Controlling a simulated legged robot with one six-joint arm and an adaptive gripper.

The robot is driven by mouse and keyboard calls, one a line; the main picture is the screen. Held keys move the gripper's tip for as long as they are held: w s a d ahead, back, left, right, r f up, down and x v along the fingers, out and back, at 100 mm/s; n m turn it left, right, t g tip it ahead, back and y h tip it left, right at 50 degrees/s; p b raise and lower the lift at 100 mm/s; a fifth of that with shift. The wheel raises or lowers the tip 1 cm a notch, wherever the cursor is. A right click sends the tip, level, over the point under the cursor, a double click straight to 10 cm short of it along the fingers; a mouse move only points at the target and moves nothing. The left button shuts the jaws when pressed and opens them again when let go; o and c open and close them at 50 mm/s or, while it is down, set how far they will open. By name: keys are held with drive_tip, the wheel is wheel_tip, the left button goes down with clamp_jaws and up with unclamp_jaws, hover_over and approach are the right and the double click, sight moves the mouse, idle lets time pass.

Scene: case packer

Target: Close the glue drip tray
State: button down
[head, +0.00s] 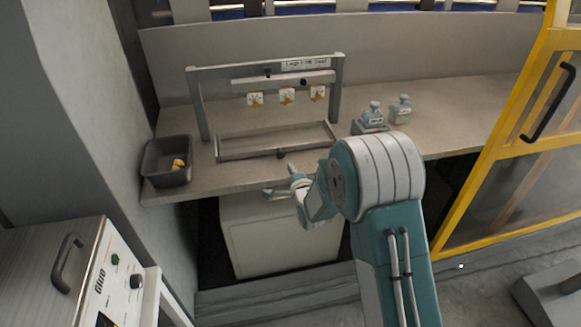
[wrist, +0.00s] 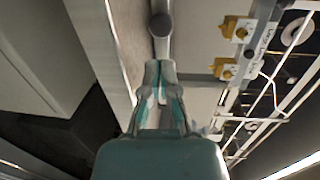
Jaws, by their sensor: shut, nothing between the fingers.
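The glue drip tray (head: 245,155) is a shallow grey rectangular tray on the counter, under a frame with several yellow-and-white nozzles (head: 287,96). Its front rail lies close to the counter's front edge and carries a dark round knob (head: 281,153). My gripper (head: 280,191) is in front of the counter edge, below and in front of the knob in the head view. In the wrist view my gripper (wrist: 160,72) has its fingers together and empty, pointing toward the round knob (wrist: 160,24), with a small gap apparent.
A dark bin (head: 167,162) with yellow pieces stands at the counter's left end. A glue control box (head: 75,275) is at lower left, and a yellow-framed door (head: 490,190) is at right.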

drive_tip(key=v, duration=0.8)
drive_tip(key=shift+s+a, duration=0.15)
drive_tip(key=shift+a, duration=0.05)
drive_tip(key=s+d+r+n+g+h, duration=0.4)
drive_tip(key=s+d+r+n, duration=0.35)
drive_tip(key=d+r, duration=0.35)
drive_tip(key=s+d+r+n+g, duration=0.1)
drive_tip(key=s+n+g, duration=0.1)
drive_tip(key=s, duration=0.6)
drive_tip(key=s+d+r+n+g+h, duration=0.1)
drive_tip(key=s+d+r+n+g, duration=0.1)
drive_tip(key=s, duration=0.6)
drive_tip(key=s+d+r+n+g, duration=0.2)
drive_tip(key=s, duration=0.6)
drive_tip(key=shift+r+n, duration=0.25)
drive_tip(key=shift+n, duration=0.1)
